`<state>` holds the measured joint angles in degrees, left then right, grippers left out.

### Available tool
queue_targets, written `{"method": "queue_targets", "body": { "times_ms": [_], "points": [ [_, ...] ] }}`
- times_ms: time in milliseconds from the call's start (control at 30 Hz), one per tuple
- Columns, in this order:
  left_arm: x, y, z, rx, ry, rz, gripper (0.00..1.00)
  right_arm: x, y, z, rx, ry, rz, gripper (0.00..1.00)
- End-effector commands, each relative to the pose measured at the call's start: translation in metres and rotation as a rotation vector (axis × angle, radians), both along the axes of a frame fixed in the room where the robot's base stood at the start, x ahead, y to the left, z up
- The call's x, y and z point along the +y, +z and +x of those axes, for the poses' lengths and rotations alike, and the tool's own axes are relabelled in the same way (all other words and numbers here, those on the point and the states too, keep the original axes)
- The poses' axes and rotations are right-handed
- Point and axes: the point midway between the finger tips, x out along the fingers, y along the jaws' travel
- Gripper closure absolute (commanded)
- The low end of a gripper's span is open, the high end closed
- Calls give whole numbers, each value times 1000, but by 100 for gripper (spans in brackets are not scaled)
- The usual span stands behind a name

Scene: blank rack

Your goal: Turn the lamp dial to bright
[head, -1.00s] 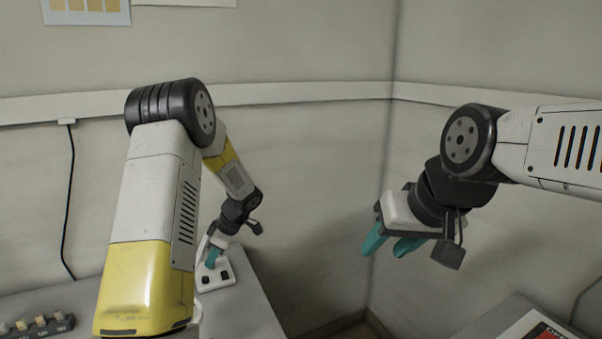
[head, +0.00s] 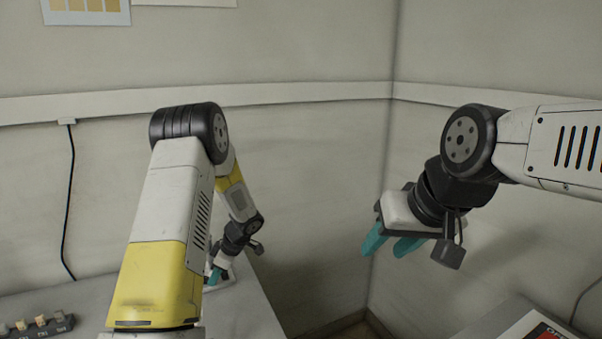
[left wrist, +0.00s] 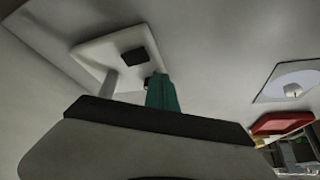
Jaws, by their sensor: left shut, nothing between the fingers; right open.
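The white lamp base (head: 226,286) sits on the grey table, mostly hidden behind my left arm and gripper in the head view. In the left wrist view the white base (left wrist: 92,50) shows a black square part (left wrist: 134,57) on its face and a pale post near it. My left gripper (head: 214,276) is shut and empty, its teal fingers low over the base; they also show in the left wrist view (left wrist: 162,92), close beside the base's edge. Whether they touch it, I cannot tell. I cannot make out the dial. My right gripper (head: 388,243) is open and empty in the air.
A dark rack with several small blocks (head: 40,327) stands at the table's left. A white and red item (head: 543,328) lies on a surface at lower right.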

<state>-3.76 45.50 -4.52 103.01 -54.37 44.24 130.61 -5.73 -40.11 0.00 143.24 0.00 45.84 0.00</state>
Motion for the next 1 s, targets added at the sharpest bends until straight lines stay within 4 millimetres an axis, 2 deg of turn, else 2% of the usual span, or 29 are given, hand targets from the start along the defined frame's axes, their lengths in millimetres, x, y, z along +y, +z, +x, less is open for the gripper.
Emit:
{"method": "queue_targets", "body": {
  "times_ms": [767, 1000],
  "points": [
    [4, 0, 3, 0, 0, 1, 100, 0, 0, 0, 0, 0, 0, 57],
    [2, 0, 9, -1, 0, 3, 100, 0, 0, 0, 0, 0, 0, 57]
  ]
}}
